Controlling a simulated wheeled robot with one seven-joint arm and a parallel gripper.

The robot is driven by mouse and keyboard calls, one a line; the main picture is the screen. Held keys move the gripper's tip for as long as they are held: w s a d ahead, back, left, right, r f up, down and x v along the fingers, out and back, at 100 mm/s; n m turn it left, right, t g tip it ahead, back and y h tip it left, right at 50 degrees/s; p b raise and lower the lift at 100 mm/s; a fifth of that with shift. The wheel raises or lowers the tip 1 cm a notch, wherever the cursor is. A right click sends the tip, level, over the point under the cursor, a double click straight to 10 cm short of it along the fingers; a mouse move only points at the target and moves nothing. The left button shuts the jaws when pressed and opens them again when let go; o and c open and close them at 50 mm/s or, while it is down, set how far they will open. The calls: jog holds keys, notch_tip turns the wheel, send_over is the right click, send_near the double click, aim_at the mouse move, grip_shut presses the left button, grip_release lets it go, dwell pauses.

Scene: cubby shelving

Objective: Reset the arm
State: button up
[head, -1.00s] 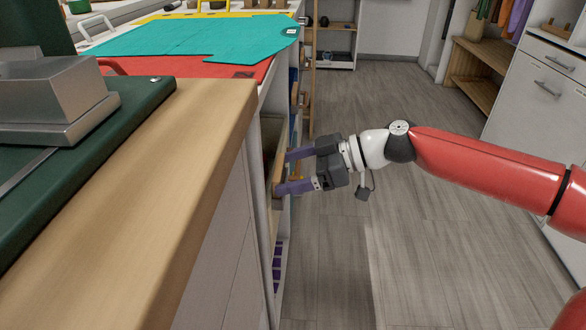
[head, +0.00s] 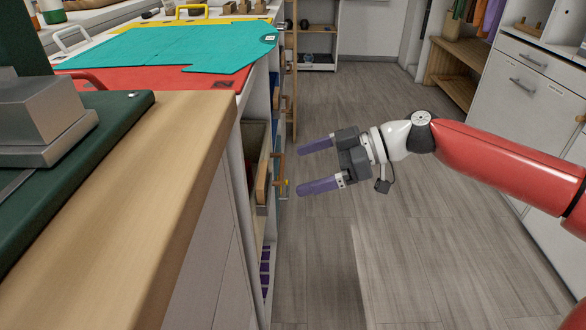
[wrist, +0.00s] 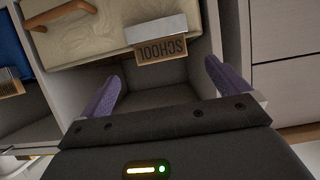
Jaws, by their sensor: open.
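My gripper (head: 318,166) is open and empty in the head view, out over the aisle floor to the right of the cubby shelving (head: 246,165). Its two purple fingers point left toward the shelving and touch nothing. In the wrist view the fingers (wrist: 160,95) are spread apart in front of an open cubby. My red and white arm reaches in from the right edge of the head view.
A wooden counter (head: 150,170) stands at left. The grey floor (head: 420,240) is clear. White cabinets (head: 525,110) stand at right.

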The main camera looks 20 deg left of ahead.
jog(key=shift+d+r, duration=0.1)
jog(key=shift+d, duration=0.15)
jog(key=s+a+f+m+h+p, duration=0.1)
jog(key=s+f+m+h+p, duration=0.3)
jog(key=f, duration=0.6)
jog(key=d+f+m+t+h+b, duration=0.1)
jog(key=d+f+m+t+h, duration=0.1)
jog(key=d+f+m+h, duration=0.25)
jog(key=s+d+r+m+t+h+p, duration=0.2)
jog(key=s+d+r+m, duration=0.4)
jog(key=d, duration=0.6)
jog(key=s+d+r+m+t+h+p, duration=0.1)
jog(key=s+d+r+m+t+h, duration=0.1)
jog(key=s+d+r+m+t, duration=0.3)
jog(key=s+d+r+m, duration=0.1)
jog(key=d+r, duration=0.3)
jog(key=d, duration=0.4)
jog(key=shift+s+m+t+p, duration=0.3)
jog(key=shift+m+p, duration=0.1)
jog(key=shift+m, duration=0.15)
